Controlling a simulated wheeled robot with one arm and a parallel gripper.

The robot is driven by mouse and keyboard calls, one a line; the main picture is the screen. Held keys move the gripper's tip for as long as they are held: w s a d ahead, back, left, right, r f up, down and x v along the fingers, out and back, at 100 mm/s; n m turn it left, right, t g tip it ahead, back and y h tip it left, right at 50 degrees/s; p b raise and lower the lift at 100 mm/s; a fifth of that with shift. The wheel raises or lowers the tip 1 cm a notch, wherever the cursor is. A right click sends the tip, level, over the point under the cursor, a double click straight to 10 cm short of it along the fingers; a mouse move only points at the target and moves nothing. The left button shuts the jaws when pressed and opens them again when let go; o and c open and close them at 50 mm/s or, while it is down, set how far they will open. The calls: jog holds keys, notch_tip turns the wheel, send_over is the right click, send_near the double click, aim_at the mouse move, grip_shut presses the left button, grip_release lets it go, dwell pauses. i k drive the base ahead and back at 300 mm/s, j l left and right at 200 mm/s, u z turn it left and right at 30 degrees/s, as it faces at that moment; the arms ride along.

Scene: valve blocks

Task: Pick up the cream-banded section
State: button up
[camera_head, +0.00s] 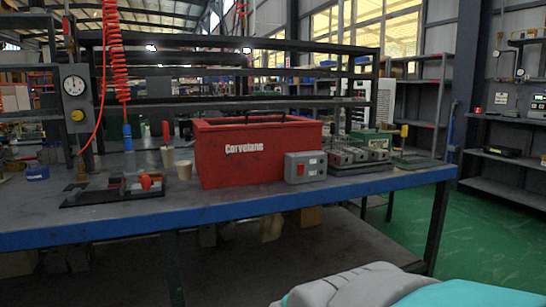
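I cannot make out a cream-banded section for certain in the head view. Grey metal valve blocks (352,156) sit in a row on the right part of the blue-edged workbench (240,212), too small to show any band. A dark flat fixture (115,193) with small parts and a red knob lies at the bench's left. The inside of the red bin (258,153) is mostly hidden by its front wall. My gripper does not show; only a grey and teal part of my own body is at the bottom right.
A grey control box (305,167) stands beside the bin. A red coiled hose (113,50) hangs above the bench. Green floor (485,225) is clear at the right.

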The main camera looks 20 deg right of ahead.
aim_at(378, 155)
jog(key=z, duration=1.25)
jog(key=i+l+z, duration=0.1)
jog(key=i+l, duration=0.05)
jog(key=i, duration=0.1)
